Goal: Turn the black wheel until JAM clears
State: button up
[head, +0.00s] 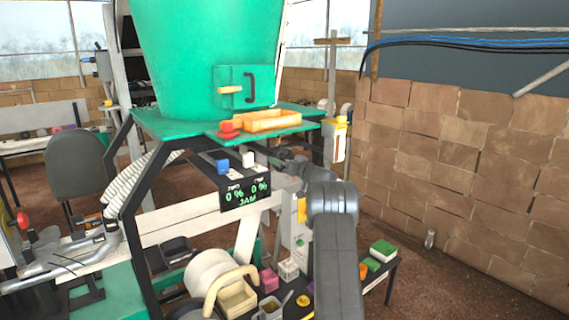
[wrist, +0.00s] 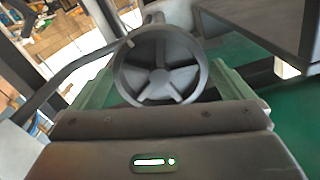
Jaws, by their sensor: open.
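The black wheel (wrist: 160,67), round with several spokes, fills the middle of the wrist view. My gripper (wrist: 162,82) is open, its two greenish fingers on either side of the wheel's lower part. I cannot tell whether they touch the rim. In the head view my gripper (head: 276,155) reaches under the green machine's ledge, and I cannot make out the wheel there. A black display (head: 245,194) shows two "0 %" readings and JAM in green letters, which look mirrored.
The green hopper (head: 205,50) stands above a green ledge with a yellow tray (head: 268,121) and a red knob (head: 228,130). A dark panel (wrist: 265,30) is close at the wheel's upper right. Several small boxes crowd the low bench. A brick wall (head: 470,170) is at right.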

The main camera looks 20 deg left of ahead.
jog(key=c, duration=0.8)
jog(key=n+b, duration=0.3)
jog(key=n, duration=0.3)
jog(key=o, duration=0.8)
